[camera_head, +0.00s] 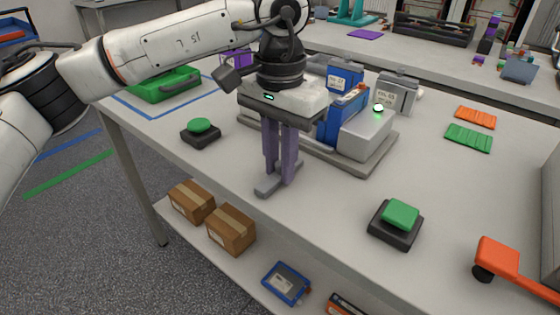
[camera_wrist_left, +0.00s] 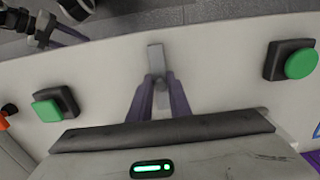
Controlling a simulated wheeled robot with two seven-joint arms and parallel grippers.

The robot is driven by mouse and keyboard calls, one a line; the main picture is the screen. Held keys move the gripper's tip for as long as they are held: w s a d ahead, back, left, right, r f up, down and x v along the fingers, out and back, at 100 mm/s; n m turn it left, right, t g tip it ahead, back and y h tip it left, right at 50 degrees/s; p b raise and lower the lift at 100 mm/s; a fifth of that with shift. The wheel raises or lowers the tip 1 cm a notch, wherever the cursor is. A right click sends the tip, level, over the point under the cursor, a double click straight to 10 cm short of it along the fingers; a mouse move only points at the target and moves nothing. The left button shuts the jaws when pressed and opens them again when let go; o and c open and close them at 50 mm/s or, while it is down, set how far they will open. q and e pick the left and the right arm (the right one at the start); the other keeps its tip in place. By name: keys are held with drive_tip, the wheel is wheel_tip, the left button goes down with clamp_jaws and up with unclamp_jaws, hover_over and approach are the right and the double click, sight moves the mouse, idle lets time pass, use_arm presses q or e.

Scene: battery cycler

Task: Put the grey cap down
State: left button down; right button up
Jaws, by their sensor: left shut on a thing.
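My left gripper (camera_head: 279,180) points straight down over the near part of the table, its two purple fingers shut on the grey cap (camera_head: 268,188). The cap looks like a long narrow grey bar and sticks out past the fingertips. In the left wrist view the cap (camera_wrist_left: 155,52) shows between and beyond the fingers (camera_wrist_left: 158,88). It is at or just above the white tabletop; I cannot tell if it touches. My right gripper is out of the head view; purple finger-like parts (camera_wrist_left: 66,31) at the top left of the left wrist view may belong to it.
A black-based green button (camera_head: 200,131) stands left of the gripper, another (camera_head: 398,218) to the right. The grey cycler fixture (camera_head: 365,133) with blue blocks is just behind. An orange-handled tool (camera_head: 510,265) lies far right. The tabletop (camera_head: 335,205) between gripper and right button is clear.

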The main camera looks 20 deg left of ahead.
use_arm(q)
drive_tip(key=shift+f, duration=0.1)
drive_tip(key=c, duration=1.6)
unclamp_jaws()
drive_tip(key=shift+c, duration=0.2)
drive_tip(key=shift+r, duration=0.4)
wheel_tip(320, 180, up, 12)
drive_tip(key=p, duration=0.1)
drive_tip(key=shift+f+p, duration=0.25)
drive_tip(key=shift+p, duration=0.1)
